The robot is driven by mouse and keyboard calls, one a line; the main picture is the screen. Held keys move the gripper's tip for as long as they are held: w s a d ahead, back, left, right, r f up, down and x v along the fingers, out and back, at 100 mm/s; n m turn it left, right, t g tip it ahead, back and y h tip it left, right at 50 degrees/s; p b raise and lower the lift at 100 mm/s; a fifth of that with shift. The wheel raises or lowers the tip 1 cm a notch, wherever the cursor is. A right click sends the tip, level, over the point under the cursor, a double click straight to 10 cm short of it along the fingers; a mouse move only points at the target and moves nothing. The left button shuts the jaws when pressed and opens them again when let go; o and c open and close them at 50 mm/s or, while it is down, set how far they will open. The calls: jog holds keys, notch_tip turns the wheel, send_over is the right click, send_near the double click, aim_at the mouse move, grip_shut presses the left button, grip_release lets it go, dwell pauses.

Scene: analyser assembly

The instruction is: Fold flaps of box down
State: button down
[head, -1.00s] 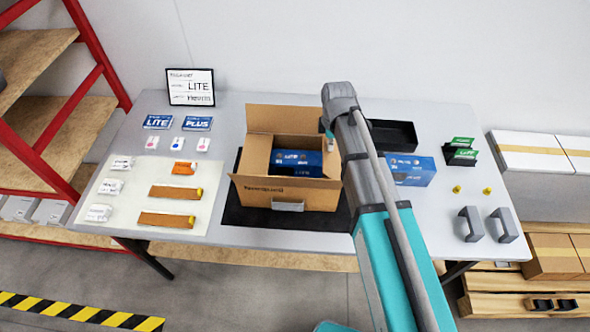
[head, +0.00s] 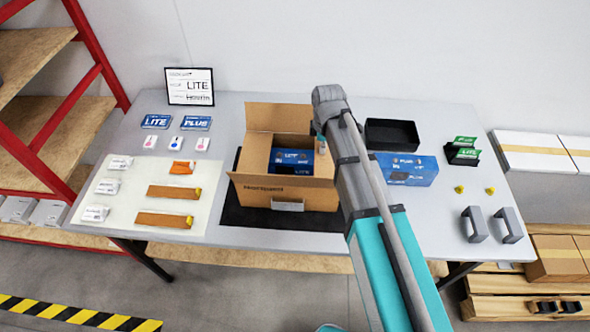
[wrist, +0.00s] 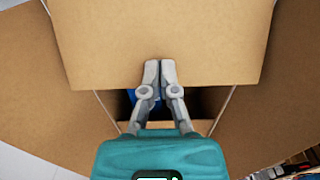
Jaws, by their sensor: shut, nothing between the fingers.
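The open cardboard box (head: 262,192) stands on a dark mat near the table's middle. Its back flap (head: 278,117) stands up, and its front side shows a wide panel. Blue LITE packs (head: 290,158) lie inside. My gripper (head: 321,143) is at the box's right side in the head view, partly hidden by my arm. In the wrist view my gripper (wrist: 160,66) is shut and empty, its tips over a broad cardboard flap (wrist: 150,30). I cannot tell whether they touch it. Further flaps spread to the left (wrist: 35,90) and right (wrist: 285,85) of a dark gap.
A black tray (head: 392,133) and a blue PLUS box (head: 410,172) stand right of my arm. Green cards (head: 463,152), yellow knobs (head: 460,189) and grey brackets (head: 474,224) are further right. A pale mat (head: 130,215) with parts lies left.

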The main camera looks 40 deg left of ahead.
jog(key=shift+s+a+f+b, duration=0.2)
jog(key=shift+a+f+b, duration=0.15)
jog(key=shift+f+b, duration=1)
jog(key=shift+f, duration=0.2)
dwell(1.4)
jog(key=shift+r, duration=0.1)
notch_tip(320, 180, up, 7)
jog(key=p, duration=0.7)
jog(key=shift+r+p, duration=0.2)
jog(key=shift+p, duration=0.1)
jog(key=shift+d, duration=0.1)
